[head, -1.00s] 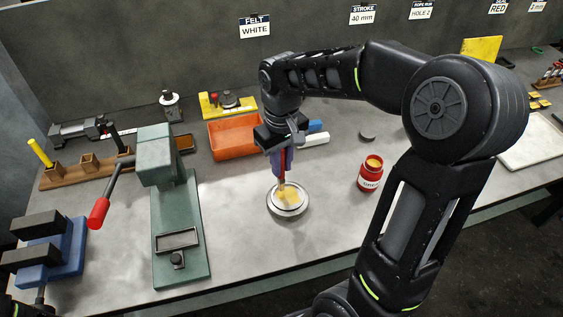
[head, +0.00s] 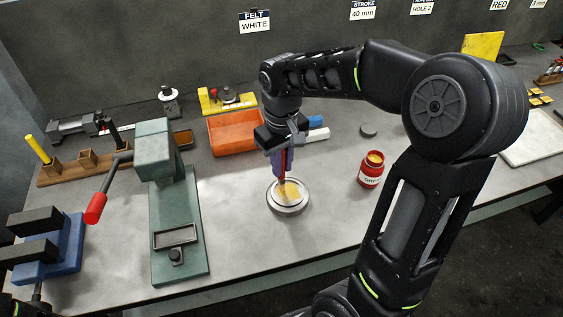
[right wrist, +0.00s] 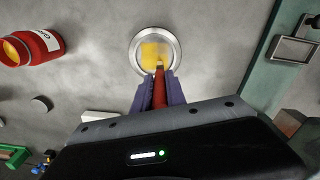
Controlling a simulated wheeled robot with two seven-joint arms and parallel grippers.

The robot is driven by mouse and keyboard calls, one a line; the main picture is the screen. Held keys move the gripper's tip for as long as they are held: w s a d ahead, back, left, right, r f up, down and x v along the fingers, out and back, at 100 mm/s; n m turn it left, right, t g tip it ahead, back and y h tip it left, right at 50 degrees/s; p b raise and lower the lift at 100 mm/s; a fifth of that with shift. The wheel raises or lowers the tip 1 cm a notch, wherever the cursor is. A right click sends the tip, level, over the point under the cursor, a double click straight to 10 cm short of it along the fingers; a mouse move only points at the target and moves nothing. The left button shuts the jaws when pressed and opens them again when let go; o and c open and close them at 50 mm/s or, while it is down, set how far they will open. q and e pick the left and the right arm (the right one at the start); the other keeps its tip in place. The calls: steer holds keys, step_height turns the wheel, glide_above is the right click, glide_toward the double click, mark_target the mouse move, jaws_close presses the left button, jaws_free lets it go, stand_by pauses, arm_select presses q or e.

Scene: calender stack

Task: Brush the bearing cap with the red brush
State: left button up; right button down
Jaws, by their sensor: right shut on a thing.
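My right gripper (head: 281,162) is shut on the red brush (head: 283,172) and holds it upright, bristles down, over the bearing cap (head: 288,208). The cap is a round silvery disc lying on the bench, with a yellow patch on its top. In the right wrist view the brush (right wrist: 159,90) sits between the purple fingers (right wrist: 159,92), its tip at the yellow area of the cap (right wrist: 136,65). Whether the bristles press on the cap is hard to tell. My left gripper is not clearly in view.
A red jar of yellow grease (head: 371,170) stands right of the cap. A green press (head: 180,235) with a red-handled lever stands left. An orange bin (head: 236,133) is behind, near white and blue blocks. A blue vise (head: 62,252) is far left. Bench around the cap is clear.

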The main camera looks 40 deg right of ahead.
steer(key=s, duration=0.1)
steer(key=s+a, duration=0.1)
steer(key=s, duration=0.1)
steer(key=shift+s+r, duration=0.1)
steer(key=shift+s, duration=0.2)
steer(key=shift+w+d, duration=0.1)
steer(key=shift+w, duration=0.05)
steer(key=shift+w+d, duration=0.25)
steer(key=shift+w, duration=0.65)
steer(key=shift+w+d, duration=0.2)
steer(key=shift+w, duration=0.65)
steer(key=shift+s+a, duration=0.25)
steer(key=shift+s, duration=0.7)
steer(key=shift+s+a, duration=0.25)
steer(key=shift+s, duration=0.7)
steer(key=shift+w, duration=0.1)
